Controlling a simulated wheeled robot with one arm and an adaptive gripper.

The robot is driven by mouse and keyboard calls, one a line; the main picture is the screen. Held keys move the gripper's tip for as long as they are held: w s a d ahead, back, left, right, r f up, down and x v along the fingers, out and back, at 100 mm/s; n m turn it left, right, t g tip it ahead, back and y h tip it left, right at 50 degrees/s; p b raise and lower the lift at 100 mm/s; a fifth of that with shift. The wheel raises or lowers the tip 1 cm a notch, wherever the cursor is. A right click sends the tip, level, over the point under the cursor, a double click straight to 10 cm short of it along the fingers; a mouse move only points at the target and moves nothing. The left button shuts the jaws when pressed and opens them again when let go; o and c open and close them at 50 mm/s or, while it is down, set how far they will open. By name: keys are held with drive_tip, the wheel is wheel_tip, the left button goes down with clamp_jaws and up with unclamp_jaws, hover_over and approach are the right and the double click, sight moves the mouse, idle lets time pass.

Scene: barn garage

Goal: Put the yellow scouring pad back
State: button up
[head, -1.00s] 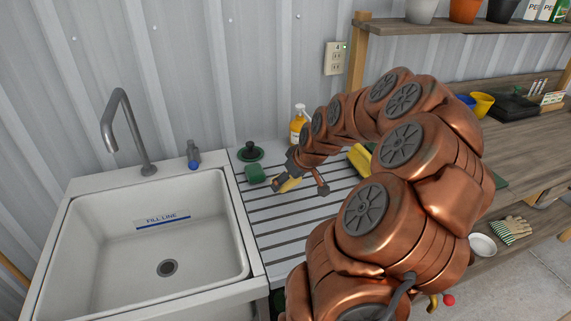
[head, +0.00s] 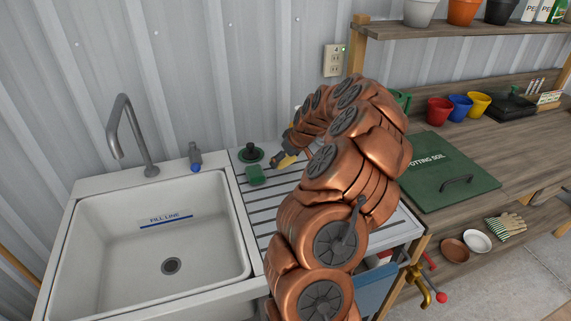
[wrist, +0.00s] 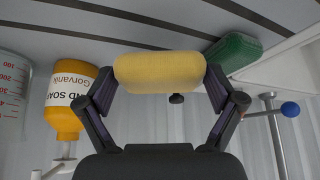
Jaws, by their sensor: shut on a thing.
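My gripper (head: 284,160) is over the back of the grooved drainboard, to the right of the sink. It is shut on the yellow scouring pad (wrist: 160,68), which lies across between the two fingertips in the wrist view. In the head view only a small yellow part of the pad (head: 288,161) shows beside the fingers. A green pad (head: 256,175) lies on the drainboard just left of my gripper; it also shows in the wrist view (wrist: 232,52), right of the yellow pad. I cannot tell the yellow pad's height above the board.
A round green piece with a black knob (head: 250,153) sits behind the green pad. A soap bottle (wrist: 73,103) and a clear measuring jug (wrist: 12,90) stand at the wrist view's left. The sink (head: 60,275) is empty. My arm hides much of the drainboard (head: 250,207).

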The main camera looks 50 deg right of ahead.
sight(285, 173)
drive_tip(key=shift+w+d+f+p, duration=0.1)
drive_tip(key=shift+f+p, duration=0.8)
drive_tip(key=shift+f, duration=0.85)
drive_tip(key=shift+f, duration=0.2)
drive_tip(key=o, duration=0.8)
drive_tip(key=shift+c, duration=0.2)
drive_tip(key=shift+r, duration=0.15)
